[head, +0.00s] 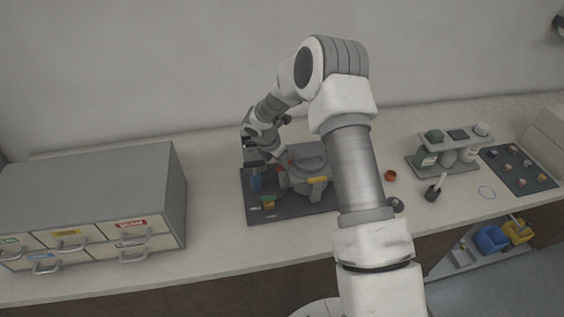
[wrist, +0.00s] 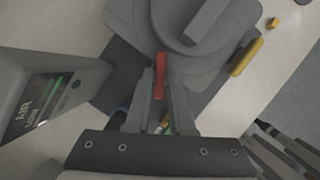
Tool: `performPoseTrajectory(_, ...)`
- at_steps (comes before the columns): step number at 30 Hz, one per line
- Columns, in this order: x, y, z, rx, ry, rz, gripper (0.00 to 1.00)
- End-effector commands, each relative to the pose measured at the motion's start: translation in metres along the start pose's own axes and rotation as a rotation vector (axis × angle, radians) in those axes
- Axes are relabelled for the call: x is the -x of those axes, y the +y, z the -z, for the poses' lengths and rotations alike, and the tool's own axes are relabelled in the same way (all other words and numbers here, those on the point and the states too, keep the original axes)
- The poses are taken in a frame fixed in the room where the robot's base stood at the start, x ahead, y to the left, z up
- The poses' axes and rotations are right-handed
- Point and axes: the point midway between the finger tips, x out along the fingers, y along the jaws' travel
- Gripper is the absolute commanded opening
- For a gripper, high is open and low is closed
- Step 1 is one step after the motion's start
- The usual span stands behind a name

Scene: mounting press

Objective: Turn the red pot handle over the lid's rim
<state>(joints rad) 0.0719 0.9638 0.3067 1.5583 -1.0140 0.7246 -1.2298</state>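The grey pot with its round lid (wrist: 185,50) and a raised grey bar (wrist: 206,20) on top fills the upper wrist view. In the head view the pot (head: 305,188) stands on a dark mat (head: 295,212). The red pot handle (wrist: 161,72) is a short upright bar at the lid's near edge. My gripper (wrist: 161,85) has one finger on each side of it, close against it. I cannot tell whether the fingers touch it. A yellow handle (wrist: 246,57) sits on the pot's right side. My gripper (head: 270,152) is at the pot's left in the head view.
A grey unit with a lit AIR panel (wrist: 45,105) stands close on the left in the wrist view. A drawer cabinet (head: 90,205) is at the left. A bottle rack (head: 448,150) and a dark tray (head: 515,170) stand at the right, a small red-orange cup (head: 390,176) nearer.

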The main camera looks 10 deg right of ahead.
Motion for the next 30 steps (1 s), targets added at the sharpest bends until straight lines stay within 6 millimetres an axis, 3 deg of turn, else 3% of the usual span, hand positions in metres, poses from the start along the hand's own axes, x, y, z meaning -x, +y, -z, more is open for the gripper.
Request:
performPoseTrajectory(1, 0.0002, 0.0, 0.0, 0.0, 0.0, 0.0, 0.11)
performPoseTrajectory(3, 0.0002, 0.0, 0.0, 0.0, 0.0, 0.0, 0.0)
performPoseTrajectory(14, -0.0011, 0.001, 0.0001, -0.029, -0.002, 0.011, 0.0)
performPoseTrajectory(24, -0.0029, 0.0046, 0.0001, -0.333, -0.002, 0.136, 0.0)
performPoseTrajectory(30, -0.0003, 0.0042, -0.0003, -0.389, 0.0, 0.161, 0.0)
